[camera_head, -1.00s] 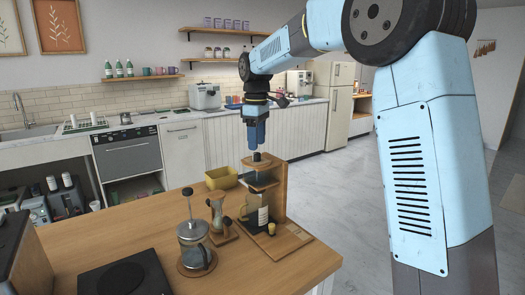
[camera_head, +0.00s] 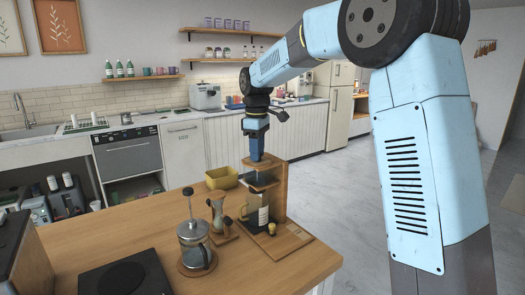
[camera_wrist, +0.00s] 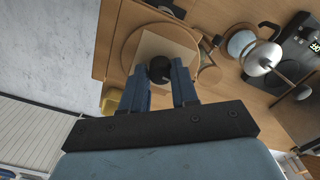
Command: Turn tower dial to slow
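The wooden drip tower (camera_head: 280,190) stands at the right end of the wooden table, with a glass vessel (camera_head: 262,215) low inside it. In the wrist view its round top plate holds a pale square sheet (camera_wrist: 166,46) and a dark round dial (camera_wrist: 160,69). My gripper (camera_head: 255,159) points down over the tower top. In the wrist view its two blue fingers (camera_wrist: 161,84) are apart, one on each side of the dial. I cannot tell whether they touch it. The dial is hidden behind the fingers in the head view, and its setting is not readable.
A French press (camera_head: 193,240) and a glass carafe (camera_head: 219,213) stand left of the tower. A yellow tub (camera_head: 222,177) sits behind it. A black flat plate (camera_head: 125,276) lies at the front left. The floor right of the table is clear.

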